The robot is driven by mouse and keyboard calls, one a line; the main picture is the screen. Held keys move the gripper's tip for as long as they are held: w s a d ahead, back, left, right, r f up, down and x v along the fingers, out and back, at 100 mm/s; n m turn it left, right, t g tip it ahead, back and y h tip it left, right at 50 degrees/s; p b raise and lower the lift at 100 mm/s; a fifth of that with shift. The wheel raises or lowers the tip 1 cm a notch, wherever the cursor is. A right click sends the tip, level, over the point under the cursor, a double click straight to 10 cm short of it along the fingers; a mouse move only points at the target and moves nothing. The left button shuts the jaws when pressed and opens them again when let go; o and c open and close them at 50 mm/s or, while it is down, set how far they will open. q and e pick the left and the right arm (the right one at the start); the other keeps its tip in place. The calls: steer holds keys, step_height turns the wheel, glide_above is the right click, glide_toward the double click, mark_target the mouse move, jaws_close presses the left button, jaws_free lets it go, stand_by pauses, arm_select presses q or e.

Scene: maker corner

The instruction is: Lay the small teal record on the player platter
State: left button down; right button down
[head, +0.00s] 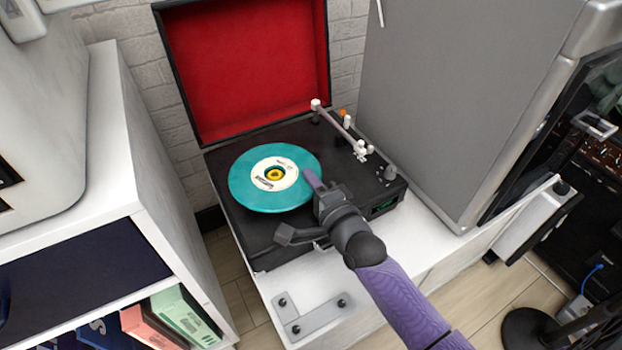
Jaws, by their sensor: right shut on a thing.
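The small teal record (242,181), with a white label and yellow centre, is over the left part of the record player (258,240). It hides the platter under it. I cannot tell whether it touches the platter or hangs just above it. My right gripper (313,181) reaches in from the lower right and is shut on the record's right edge. The tonearm (338,127) lies to the right, clear of the record. My left gripper is out of view.
The player's red-lined lid (245,65) stands open behind. A large grey cabinet (445,95) rises close on the right. A white shelf unit (105,140) with books stands on the left. A grey bracket (312,316) lies on the white top in front of the player.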

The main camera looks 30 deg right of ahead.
steer(key=c, duration=0.7)
jaws_free()
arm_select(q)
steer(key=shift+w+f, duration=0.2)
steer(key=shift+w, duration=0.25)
arm_select(e)
steer(key=shift+o, duration=0.2)
steer(key=shift+f, duration=0.2)
steer(key=shift+s, duration=0.1)
steer(key=shift+s, duration=0.25)
arm_select(q)
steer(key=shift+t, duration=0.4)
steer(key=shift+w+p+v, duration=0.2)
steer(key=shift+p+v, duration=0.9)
steer(key=shift+p, duration=0.1)
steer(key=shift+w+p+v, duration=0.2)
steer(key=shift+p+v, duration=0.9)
steer(key=shift+p, duration=0.1)
arm_select(e)
steer(key=s, duration=0.9)
steer(key=shift+d+r, duration=0.2)
steer(key=shift+r, duration=0.05)
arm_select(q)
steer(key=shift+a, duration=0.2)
arm_select(e)
steer(key=shift+s, duration=0.1)
